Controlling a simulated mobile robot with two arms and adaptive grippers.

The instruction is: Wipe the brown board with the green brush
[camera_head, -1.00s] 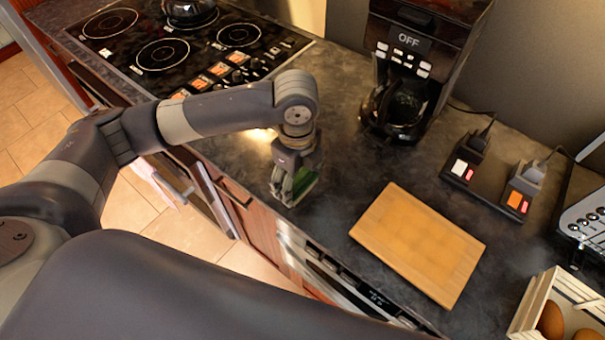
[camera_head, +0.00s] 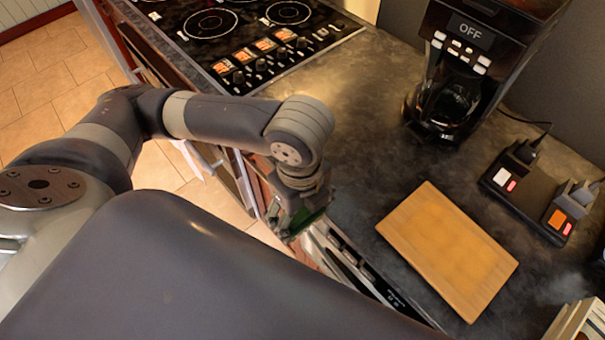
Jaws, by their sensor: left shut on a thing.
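The brown board (camera_head: 447,251) lies flat on the dark counter, right of my left gripper, with nothing on it. My left gripper (camera_head: 291,230) is at the counter's front edge, left of the board and apart from it. It is shut on the green brush (camera_head: 312,217), of which only a small green part shows beside the fingers. The rest of the brush is hidden by the gripper. My right gripper is not in view.
A coffee maker (camera_head: 482,60) stands behind the board. A black power strip (camera_head: 535,190) with plugs lies to its right. A wooden crate (camera_head: 577,322) is at the lower right corner. A stovetop (camera_head: 240,32) is at the upper left.

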